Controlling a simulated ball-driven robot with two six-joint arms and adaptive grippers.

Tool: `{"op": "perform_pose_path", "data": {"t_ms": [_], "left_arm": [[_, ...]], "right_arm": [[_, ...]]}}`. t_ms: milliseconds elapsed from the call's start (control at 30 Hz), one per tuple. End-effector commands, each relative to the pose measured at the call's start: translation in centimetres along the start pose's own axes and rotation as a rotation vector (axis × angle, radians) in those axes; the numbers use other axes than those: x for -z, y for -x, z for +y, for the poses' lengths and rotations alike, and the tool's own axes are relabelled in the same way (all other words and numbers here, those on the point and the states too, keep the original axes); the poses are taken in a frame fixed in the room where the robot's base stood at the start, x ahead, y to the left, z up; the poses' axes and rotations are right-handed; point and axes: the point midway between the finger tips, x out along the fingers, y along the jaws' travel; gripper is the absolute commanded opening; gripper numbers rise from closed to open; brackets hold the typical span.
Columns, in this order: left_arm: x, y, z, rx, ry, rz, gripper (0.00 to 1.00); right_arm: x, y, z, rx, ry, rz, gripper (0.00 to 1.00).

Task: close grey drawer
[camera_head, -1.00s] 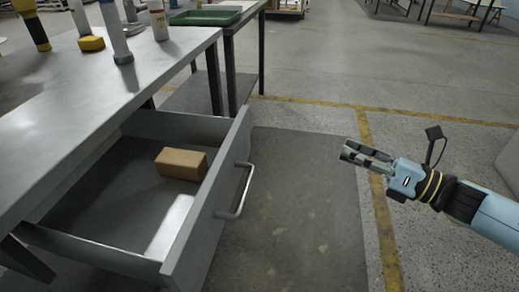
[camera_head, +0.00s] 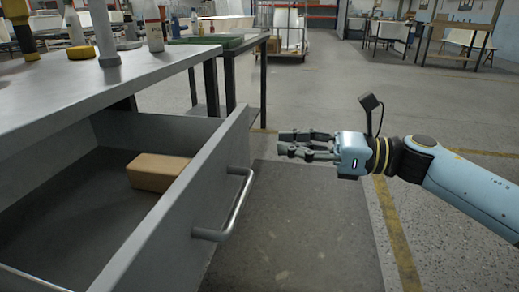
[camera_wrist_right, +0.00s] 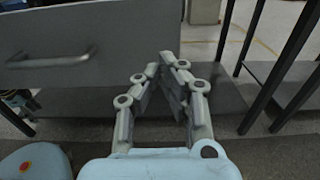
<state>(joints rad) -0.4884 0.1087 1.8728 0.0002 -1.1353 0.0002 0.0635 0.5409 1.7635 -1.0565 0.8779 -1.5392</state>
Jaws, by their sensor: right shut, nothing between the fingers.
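The grey drawer (camera_head: 178,212) stands pulled out from under the grey workbench, at the left in the head view. Its metal bar handle (camera_head: 236,205) is on its front panel. A brown box (camera_head: 158,171) lies inside it. My right gripper (camera_head: 281,143) is shut and empty, to the right of the drawer front and apart from it, pointing left. In the right wrist view its fingertips (camera_wrist_right: 168,60) meet, and the drawer front (camera_wrist_right: 120,38) with the handle (camera_wrist_right: 50,60) shows at the upper left. My left gripper is not in view.
The workbench top (camera_head: 110,80) carries bottles and tools. A second table with a green tray (camera_head: 207,39) stands behind it. A cart (camera_head: 288,40) stands further back. The floor right of the drawer is clear, with a dark mat (camera_head: 300,220) and yellow lines.

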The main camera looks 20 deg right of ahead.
Motion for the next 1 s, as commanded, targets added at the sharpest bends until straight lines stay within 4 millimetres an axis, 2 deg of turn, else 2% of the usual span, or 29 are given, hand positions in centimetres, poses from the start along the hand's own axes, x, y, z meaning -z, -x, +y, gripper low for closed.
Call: {"op": "perform_pose_path", "data": {"t_ms": [100,333,867,1000], "left_arm": [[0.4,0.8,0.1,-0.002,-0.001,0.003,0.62],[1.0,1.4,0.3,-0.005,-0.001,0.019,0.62],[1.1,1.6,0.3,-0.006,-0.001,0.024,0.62],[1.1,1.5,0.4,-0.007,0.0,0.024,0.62]], "right_arm": [[0.0,-2.4,0.0,0.0,-0.001,-0.006,0.0],[0.0,-5.1,0.0,0.0,-0.002,-0.002,0.0],[0.0,-5.7,0.0,0.0,-0.002,0.0,0.0],[0.0,-6.6,0.0,-0.001,-0.003,-0.003,0.0]]}}
